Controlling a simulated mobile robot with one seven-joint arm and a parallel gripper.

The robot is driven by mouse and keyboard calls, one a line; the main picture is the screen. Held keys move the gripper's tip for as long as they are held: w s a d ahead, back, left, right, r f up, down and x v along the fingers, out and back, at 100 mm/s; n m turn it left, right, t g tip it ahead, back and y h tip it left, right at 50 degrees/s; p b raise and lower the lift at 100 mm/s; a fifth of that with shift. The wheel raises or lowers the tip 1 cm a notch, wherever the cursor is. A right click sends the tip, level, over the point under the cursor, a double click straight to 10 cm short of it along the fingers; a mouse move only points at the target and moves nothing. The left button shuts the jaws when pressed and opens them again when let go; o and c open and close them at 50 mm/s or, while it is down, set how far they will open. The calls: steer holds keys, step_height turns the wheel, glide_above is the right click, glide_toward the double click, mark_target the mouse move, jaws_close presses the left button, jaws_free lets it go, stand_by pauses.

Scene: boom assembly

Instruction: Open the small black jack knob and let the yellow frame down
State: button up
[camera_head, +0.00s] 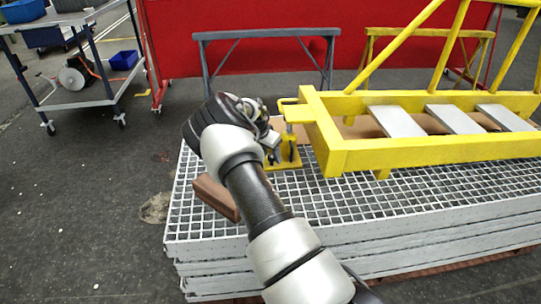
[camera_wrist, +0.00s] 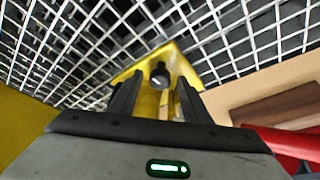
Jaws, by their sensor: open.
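The yellow frame (camera_head: 400,153) with grey steps lies over the grating at the right of the head view. The yellow jack (camera_head: 291,164) stands on the grating under the frame's left end. My gripper (camera_head: 272,154) is beside the jack, and the arm partly hides this spot. In the wrist view my gripper (camera_wrist: 160,84) is open, with its two dark fingers spread. The small black knob (camera_wrist: 160,72) shows between the fingertips, in front of the yellow jack base (camera_wrist: 178,60). I cannot tell whether either finger touches the knob.
The jack rests on a stack of grey gratings (camera_head: 400,205). A brown block (camera_head: 216,197) lies near the grating's left edge. A grey trestle (camera_head: 266,37) and a red wall (camera_head: 240,60) stand behind. A cart (camera_head: 85,104) is at the far left.

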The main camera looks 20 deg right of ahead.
steer(key=c, duration=1)
steer(key=shift+n, duration=0.3)
steer(key=n+y, duration=0.1)
steer(key=n, duration=0.1)
steer(key=n+t+b, duration=0.1)
steer(key=n, duration=0.2)
steer(key=shift+s+d+f+t+y+b, duration=0.1)
steer(key=shift+s+d+t+y+b, duration=0.1)
steer(key=shift+t+y+b, duration=0.15)
steer(key=shift+n+t+y+b, duration=0.25)
steer(key=shift+n+y+b, duration=0.6)
steer(key=shift+n, duration=1.55)
steer(key=o, duration=1)
